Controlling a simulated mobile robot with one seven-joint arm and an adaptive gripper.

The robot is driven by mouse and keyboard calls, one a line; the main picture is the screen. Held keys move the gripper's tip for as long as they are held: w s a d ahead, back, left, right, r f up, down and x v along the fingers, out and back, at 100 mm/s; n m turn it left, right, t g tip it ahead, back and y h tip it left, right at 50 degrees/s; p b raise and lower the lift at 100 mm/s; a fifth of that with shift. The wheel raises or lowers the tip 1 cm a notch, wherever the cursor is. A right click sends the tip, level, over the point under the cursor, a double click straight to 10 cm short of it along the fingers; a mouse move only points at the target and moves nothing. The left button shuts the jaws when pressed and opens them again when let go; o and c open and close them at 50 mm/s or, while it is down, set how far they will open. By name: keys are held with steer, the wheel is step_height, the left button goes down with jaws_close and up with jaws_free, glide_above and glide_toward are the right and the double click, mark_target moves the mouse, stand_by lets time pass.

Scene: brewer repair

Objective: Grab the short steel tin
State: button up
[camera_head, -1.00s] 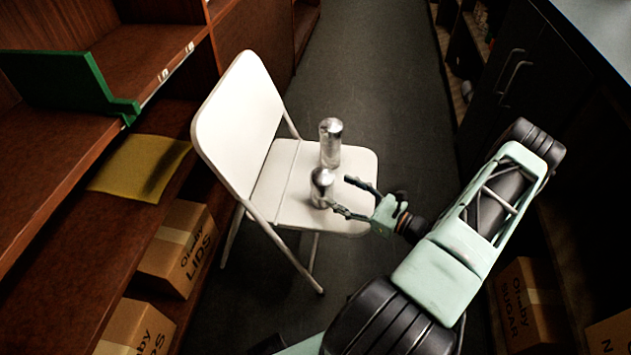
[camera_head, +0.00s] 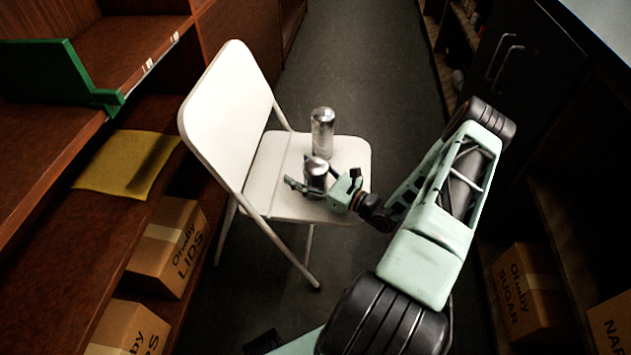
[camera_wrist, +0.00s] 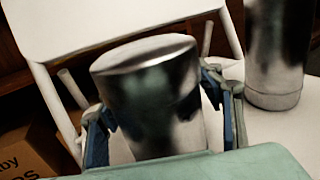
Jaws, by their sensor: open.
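The short steel tin (camera_head: 316,172) stands upright on the seat of the white folding chair (camera_head: 279,205). It is a shiny cylinder, and in the wrist view the short tin (camera_wrist: 150,85) fills the middle of the picture. My gripper (camera_head: 312,187) is at the tin, with its open fingers on either side of it. In the wrist view my gripper (camera_wrist: 163,125) has one finger left and one right of the tin; contact is not clear. The tin's base is hidden there by my gripper's body.
A taller steel tin (camera_head: 322,132) stands close behind the short one; it also shows at the right of the wrist view (camera_wrist: 278,50). Wooden shelves with a yellow mat (camera_head: 128,165) and boxes (camera_head: 167,247) are on the left. Dark cabinets (camera_head: 540,75) line the right.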

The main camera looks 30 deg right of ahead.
steer(key=shift+w+a, duration=0.2)
steer(key=shift+w, duration=0.2)
steer(key=shift+c, duration=0.4)
steer(key=shift+r, duration=0.1)
steer(key=c, duration=1.5)
